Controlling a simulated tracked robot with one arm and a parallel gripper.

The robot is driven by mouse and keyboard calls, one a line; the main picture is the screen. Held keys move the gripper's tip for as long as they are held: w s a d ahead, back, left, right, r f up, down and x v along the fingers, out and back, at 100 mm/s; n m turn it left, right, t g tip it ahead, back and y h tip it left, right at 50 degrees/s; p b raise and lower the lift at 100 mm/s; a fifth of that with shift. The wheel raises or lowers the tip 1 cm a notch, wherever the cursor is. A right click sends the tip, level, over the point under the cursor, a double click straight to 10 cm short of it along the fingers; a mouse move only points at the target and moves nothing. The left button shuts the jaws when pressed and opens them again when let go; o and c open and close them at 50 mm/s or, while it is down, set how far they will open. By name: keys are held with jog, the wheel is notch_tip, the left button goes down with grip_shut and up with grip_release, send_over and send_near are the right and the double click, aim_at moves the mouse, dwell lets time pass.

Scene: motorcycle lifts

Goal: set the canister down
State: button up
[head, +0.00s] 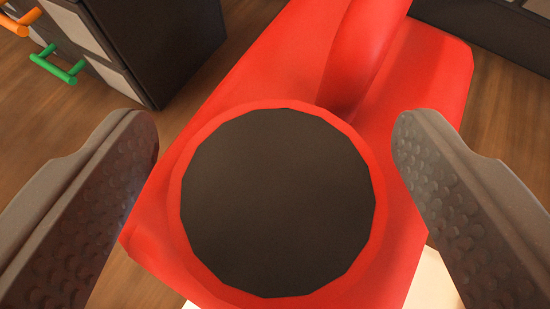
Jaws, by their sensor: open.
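A large round black disc (278,200) with a red rim sits in the middle of the head view. I cannot tell whether it is the canister's end or a pad of the red structure around it; no other canister shows. My gripper (273,130) is open, with one grey studded finger on each side of the disc. Gaps show between both fingers and the red rim, and nothing is held between them. The red structure (440,75) spreads below and behind the disc, with a raised rounded ridge running toward the top.
A dark cabinet (165,50) with a green handle (57,68) and an orange handle (14,22) stands at the upper left. Another dark unit (490,28) is at the upper right. A pale surface (434,285) shows at the lower right. Wooden floor (510,110) is bare at right.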

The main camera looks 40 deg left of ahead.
jog(key=b+v, duration=0.2)
jog(key=v, duration=1)
dwell(0.3)
